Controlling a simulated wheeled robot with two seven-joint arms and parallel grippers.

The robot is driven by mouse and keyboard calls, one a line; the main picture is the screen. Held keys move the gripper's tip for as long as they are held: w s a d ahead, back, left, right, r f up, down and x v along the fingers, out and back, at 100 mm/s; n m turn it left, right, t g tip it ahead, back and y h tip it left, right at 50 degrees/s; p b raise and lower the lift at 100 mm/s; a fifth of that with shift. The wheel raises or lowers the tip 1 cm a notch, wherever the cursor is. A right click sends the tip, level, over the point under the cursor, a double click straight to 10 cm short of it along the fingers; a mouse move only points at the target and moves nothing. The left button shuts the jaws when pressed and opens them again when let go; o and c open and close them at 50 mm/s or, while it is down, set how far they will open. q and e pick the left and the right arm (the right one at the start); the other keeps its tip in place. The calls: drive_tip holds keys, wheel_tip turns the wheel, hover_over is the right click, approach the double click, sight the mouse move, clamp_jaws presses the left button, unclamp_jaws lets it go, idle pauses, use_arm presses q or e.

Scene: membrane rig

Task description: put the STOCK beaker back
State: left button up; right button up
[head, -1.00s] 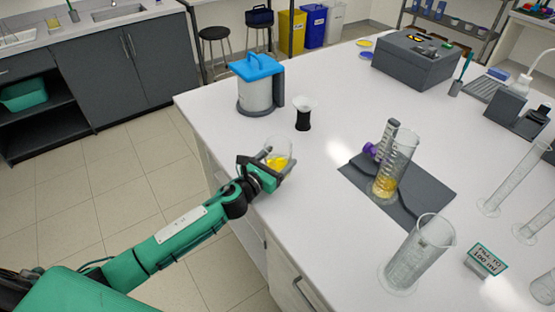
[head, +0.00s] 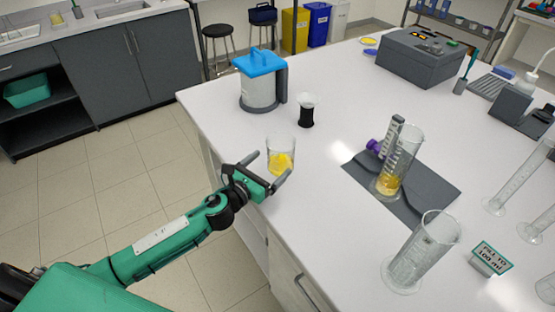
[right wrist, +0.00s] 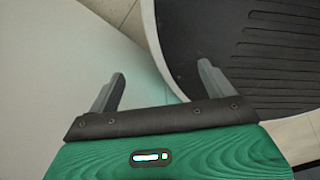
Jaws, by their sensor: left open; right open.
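A clear glass beaker (head: 281,158) with yellow liquid stands upright on the white bench near its left edge; no STOCK label is readable on it. My left gripper (head: 268,172) is open at the near-left side of the beaker, its fingers spread and drawn back from the glass. My right gripper (right wrist: 160,95) shows in the right wrist view, open with nothing between its fingers; it is not seen in the head view.
A blue-lidded container (head: 259,82) and a small black-based vessel (head: 306,111) stand behind the beaker. A grey mat (head: 435,190) to the right carries a cylinder with yellow liquid (head: 392,170). An empty cylinder (head: 420,252) and a "FILL TO 100 ml" sign (head: 491,258) are at the front right.

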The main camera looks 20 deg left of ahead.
use_arm(q)
drive_tip(key=b+v, duration=0.1)
drive_tip(key=v, duration=0.3)
drive_tip(key=shift+s+f, duration=0.15)
drive_tip(key=shift+s, duration=0.1)
drive_tip(key=shift+r+v, duration=0.2)
drive_tip(key=shift+v, duration=0.75)
